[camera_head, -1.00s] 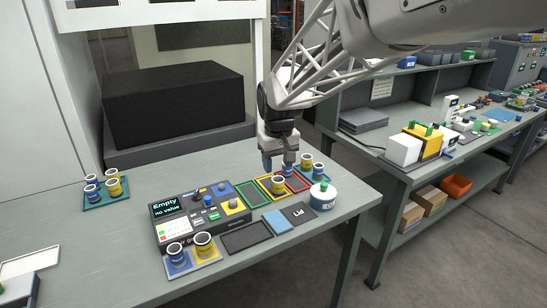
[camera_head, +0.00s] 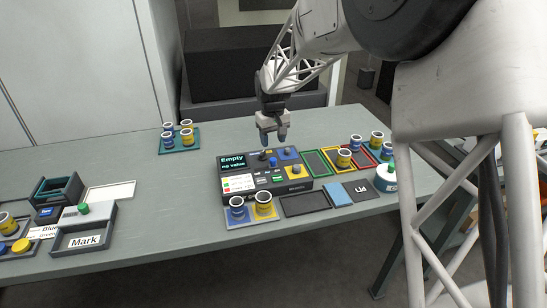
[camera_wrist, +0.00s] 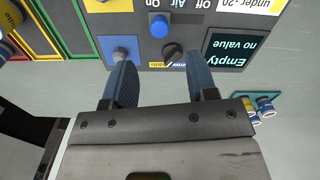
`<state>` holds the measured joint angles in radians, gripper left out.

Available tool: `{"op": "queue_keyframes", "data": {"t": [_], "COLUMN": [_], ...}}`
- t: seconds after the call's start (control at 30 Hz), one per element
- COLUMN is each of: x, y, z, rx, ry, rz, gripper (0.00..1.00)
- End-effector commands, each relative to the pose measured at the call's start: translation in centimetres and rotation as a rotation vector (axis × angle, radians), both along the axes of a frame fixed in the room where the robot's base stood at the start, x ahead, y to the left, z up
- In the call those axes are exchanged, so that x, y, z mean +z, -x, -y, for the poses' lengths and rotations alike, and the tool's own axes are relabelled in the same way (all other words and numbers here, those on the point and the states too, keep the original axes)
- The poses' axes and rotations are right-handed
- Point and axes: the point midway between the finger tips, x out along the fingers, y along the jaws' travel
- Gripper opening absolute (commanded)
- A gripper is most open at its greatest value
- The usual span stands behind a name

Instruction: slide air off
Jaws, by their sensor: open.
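The control panel (camera_head: 265,183) is a dark box with a screen reading "Empty, no value". In the wrist view, it appears upside down, with an "Off Air On" label (camera_wrist: 177,4). A blue knob (camera_wrist: 158,25) stands beside that label, nearer the "On" word; it also shows in the head view (camera_head: 273,161). A black rotary knob (camera_wrist: 173,53) is next to it. My gripper (camera_head: 274,139) is open and empty above the panel's far edge, fingers down. In the wrist view the fingers (camera_wrist: 160,70) are apart and short of the blue knob, touching nothing visible.
Blue and yellow cups stand on a pad (camera_head: 236,221) at the panel's front left. Green, yellow and red framed trays (camera_head: 316,161) lie to its right. A teal tray (camera_head: 163,148) with cups is behind left.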

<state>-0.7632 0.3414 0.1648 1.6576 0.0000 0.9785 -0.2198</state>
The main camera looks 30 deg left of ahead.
Motion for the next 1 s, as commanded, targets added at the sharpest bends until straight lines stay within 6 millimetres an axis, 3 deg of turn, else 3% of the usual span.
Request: {"op": "queue_keyframes", "data": {"t": [0.53,1.0], "x": [-0.8,-5.9], "y": [0.0,0.0], "z": [0.0,0.0], "rx": [0.0,-0.001], "ry": [0.0,0.001], "rz": [0.0,-0.001], "gripper": [0.53,0.53]}}
